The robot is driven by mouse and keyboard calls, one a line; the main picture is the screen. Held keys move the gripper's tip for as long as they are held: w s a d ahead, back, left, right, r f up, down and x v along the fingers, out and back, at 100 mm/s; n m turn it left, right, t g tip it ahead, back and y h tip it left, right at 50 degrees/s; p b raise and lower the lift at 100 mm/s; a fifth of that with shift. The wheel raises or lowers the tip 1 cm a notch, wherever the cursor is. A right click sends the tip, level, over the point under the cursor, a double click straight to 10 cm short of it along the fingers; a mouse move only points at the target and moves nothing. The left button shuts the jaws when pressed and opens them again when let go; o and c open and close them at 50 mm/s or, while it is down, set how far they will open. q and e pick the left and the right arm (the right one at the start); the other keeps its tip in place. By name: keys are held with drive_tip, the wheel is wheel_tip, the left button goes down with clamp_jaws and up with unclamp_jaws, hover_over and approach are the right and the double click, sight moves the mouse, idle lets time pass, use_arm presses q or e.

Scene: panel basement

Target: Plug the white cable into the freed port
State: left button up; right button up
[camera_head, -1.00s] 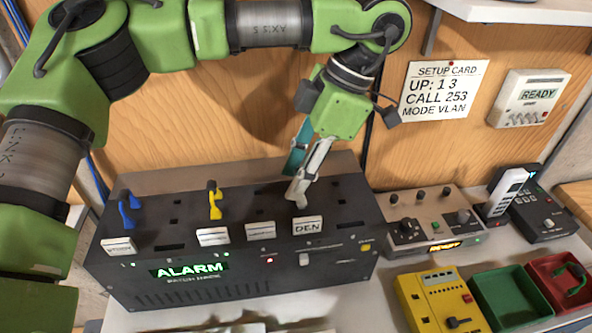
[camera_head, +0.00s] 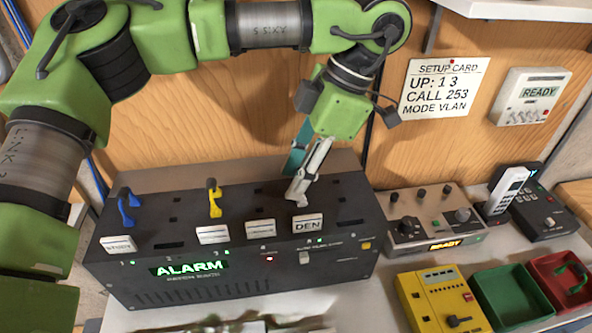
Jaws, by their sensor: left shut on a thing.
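The dark patch rack (camera_head: 200,290) shows ALARM in green, with a row of ports on its top. A blue plug (camera_head: 128,206) and a yellow plug (camera_head: 214,198) stand upright in ports at the left and middle. My left gripper (camera_head: 297,194) points down at the rack top, just behind the DEN label (camera_head: 308,224). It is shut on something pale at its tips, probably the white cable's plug. The fingers hide most of it and the port below, so I cannot tell whether it is seated. My right gripper is not in view.
Right of the rack are a knobbed box (camera_head: 434,221) reading READY, a phone (camera_head: 507,190), a yellow box (camera_head: 437,300), a green bin (camera_head: 511,297) and a red bin (camera_head: 560,284) holding a green item. A setup card (camera_head: 444,88) hangs on the wall.

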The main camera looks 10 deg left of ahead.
use_arm(q)
drive_tip(key=o, duration=1)
drive_tip(key=o, duration=0.4)
drive_tip(key=shift+o, duration=0.2)
drive_tip(key=shift+r, duration=0.15)
